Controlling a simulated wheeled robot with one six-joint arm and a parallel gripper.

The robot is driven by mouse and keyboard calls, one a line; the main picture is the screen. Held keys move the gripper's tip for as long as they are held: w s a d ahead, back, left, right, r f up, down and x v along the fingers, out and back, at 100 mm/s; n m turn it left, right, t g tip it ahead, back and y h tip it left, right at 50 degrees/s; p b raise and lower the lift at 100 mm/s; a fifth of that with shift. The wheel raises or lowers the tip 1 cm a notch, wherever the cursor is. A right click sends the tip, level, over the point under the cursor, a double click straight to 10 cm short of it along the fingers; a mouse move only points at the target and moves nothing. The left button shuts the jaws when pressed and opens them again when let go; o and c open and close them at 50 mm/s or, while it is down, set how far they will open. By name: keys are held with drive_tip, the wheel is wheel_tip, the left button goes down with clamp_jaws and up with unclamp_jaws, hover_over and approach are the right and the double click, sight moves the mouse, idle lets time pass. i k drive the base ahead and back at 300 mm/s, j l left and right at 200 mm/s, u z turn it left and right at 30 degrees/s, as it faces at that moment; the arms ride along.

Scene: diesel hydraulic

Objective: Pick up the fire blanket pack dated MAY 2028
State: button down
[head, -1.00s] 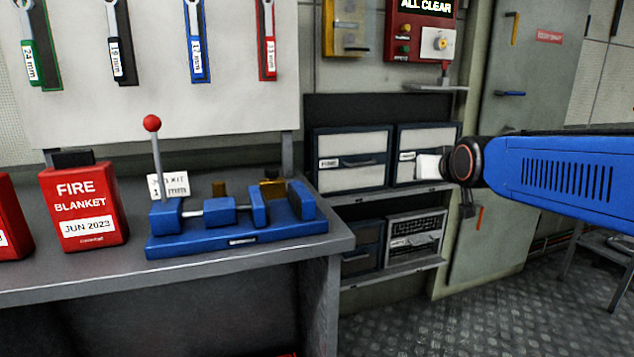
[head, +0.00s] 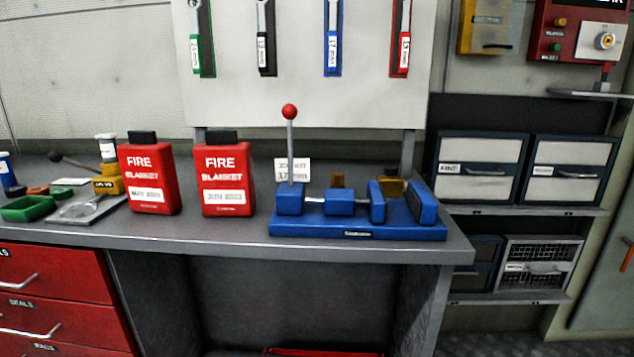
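Two red fire blanket packs stand upright side by side on the grey workbench. The left fire blanket pack (head: 149,174) has a white date label that is blurred; it seems to begin with MAY, and its year cannot be read. The right fire blanket pack (head: 224,175) has a label that is also blurred now; it read JUN 2023 a second ago. My gripper and arm are not in view.
A blue clamp fixture (head: 356,219) with a red-knobbed lever stands right of the packs on the workbench (head: 233,238). A green tray (head: 27,209), a metal plate and small parts lie left. Wrenches hang on the board behind. Red drawers (head: 57,310) are below left.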

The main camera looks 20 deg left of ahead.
sight(148, 164)
drive_tip(key=k+u, duration=0.1)
drive_tip(key=k, duration=0.55)
drive_tip(key=i+j+u, duration=0.15)
drive_tip(key=u, duration=1.25)
drive_tip(key=i+l, duration=0.15)
drive_tip(key=i, duration=0.25)
drive_tip(key=i+l+u, duration=0.1)
drive_tip(key=i, duration=0.35)
drive_tip(key=l, duration=0.1)
